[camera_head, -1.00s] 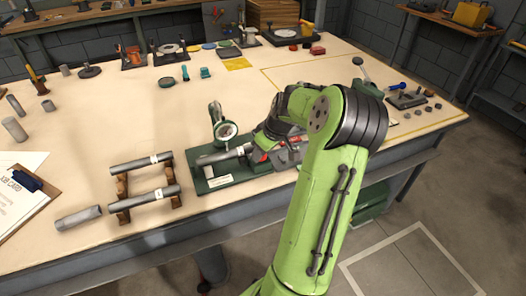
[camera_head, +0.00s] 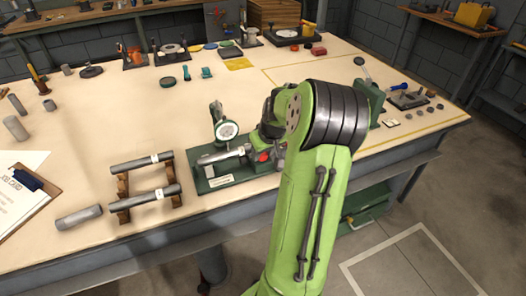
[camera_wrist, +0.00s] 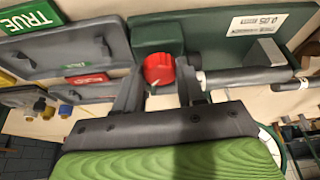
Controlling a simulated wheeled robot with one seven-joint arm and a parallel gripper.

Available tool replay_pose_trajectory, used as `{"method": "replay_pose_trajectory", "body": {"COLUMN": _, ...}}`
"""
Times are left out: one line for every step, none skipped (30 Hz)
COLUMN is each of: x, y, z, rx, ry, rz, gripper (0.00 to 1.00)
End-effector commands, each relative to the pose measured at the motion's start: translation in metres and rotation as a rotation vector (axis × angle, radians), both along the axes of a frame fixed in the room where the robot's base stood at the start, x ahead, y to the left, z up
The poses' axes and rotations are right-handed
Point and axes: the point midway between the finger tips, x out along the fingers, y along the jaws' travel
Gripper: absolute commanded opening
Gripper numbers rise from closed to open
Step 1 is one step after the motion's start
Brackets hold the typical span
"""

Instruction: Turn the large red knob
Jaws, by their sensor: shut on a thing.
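The large red knob (camera_wrist: 158,68) sits on the end of a green test stand (camera_wrist: 215,30) and shows between my two fingertips in the wrist view. A short pale mark shows on the knob's lower edge. My gripper (camera_wrist: 160,82) is shut on the knob, one dark finger on each side. In the head view the knob (camera_head: 264,156) is partly covered by my gripper (camera_head: 270,145). The stand's base (camera_head: 205,183) carries a round dial gauge (camera_head: 228,130) and a grey metal bar (camera_head: 222,155).
A wooden rack (camera_head: 123,195) with grey bars stands left of the stand. A grey panel (camera_wrist: 70,45) with a green TRUE label (camera_wrist: 30,17) and a red label lies beside the stand. A clipboard (camera_head: 20,190) lies at the bench's left edge.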

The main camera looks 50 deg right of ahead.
Motion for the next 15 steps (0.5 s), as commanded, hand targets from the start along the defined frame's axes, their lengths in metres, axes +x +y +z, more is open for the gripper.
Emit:
{"method": "replay_pose_trajectory", "body": {"x": 0.0003, "y": -0.0006, "z": 0.001, "rx": -0.002, "ry": -0.002, "rz": 0.001, "gripper": 0.09}}
{"method": "replay_pose_trajectory", "body": {"x": 0.0003, "y": -0.0005, "z": 0.001, "rx": -0.002, "ry": -0.001, "rz": 0.001, "gripper": 0.09}}
{"method": "replay_pose_trajectory", "body": {"x": 0.0003, "y": -0.0006, "z": 0.001, "rx": -0.002, "ry": -0.001, "rz": 0.001, "gripper": 0.09}}
{"method": "replay_pose_trajectory", "body": {"x": 0.0003, "y": -0.0006, "z": 0.001, "rx": -0.002, "ry": -0.001, "rz": 0.001, "gripper": 0.09}}
{"method": "replay_pose_trajectory", "body": {"x": 0.0003, "y": -0.0006, "z": 0.0009, "rx": -0.002, "ry": -0.001, "rz": 0.001, "gripper": 0.44}}
{"method": "replay_pose_trajectory", "body": {"x": 0.0003, "y": -0.0005, "z": 0.0009, "rx": -0.002, "ry": -0.001, "rz": 0.001, "gripper": 0.5}}
{"method": "replay_pose_trajectory", "body": {"x": 0.0002, "y": -0.0005, "z": 0.0008, "rx": -0.002, "ry": -0.001, "rz": 0.001, "gripper": 0.5}}
{"method": "replay_pose_trajectory", "body": {"x": 0.0002, "y": -0.0004, "z": 0.0007, "rx": -0.002, "ry": -0.001, "rz": 0.001, "gripper": 0.5}}
{"method": "replay_pose_trajectory", "body": {"x": 0.0002, "y": -0.0004, "z": 0.0007, "rx": -0.002, "ry": -0.001, "rz": 0.001, "gripper": 0.5}}
{"method": "replay_pose_trajectory", "body": {"x": 0.0002, "y": -0.0003, "z": 0.0006, "rx": -0.002, "ry": 0.0, "rz": 0.001, "gripper": 0.5}}
{"method": "replay_pose_trajectory", "body": {"x": 0.0001, "y": -0.0003, "z": 0.0005, "rx": -0.002, "ry": 0.0, "rz": 0.001, "gripper": 0.5}}
{"method": "replay_pose_trajectory", "body": {"x": 0.0001, "y": -0.0003, "z": 0.0004, "rx": -0.001, "ry": -0.001, "rz": 0.002, "gripper": 0.5}}
{"method": "replay_pose_trajectory", "body": {"x": 0.0001, "y": -0.0003, "z": 0.0004, "rx": -0.001, "ry": -0.001, "rz": 0.002, "gripper": 0.5}}
{"method": "replay_pose_trajectory", "body": {"x": -0.0001, "y": -0.0002, "z": 0.0008, "rx": -0.001, "ry": -0.001, "rz": 0.002, "gripper": 0.5}}
{"method": "replay_pose_trajectory", "body": {"x": -0.0006, "y": 0.0, "z": 0.0026, "rx": -0.002, "ry": 0.0, "rz": 0.001, "gripper": 0.5}}
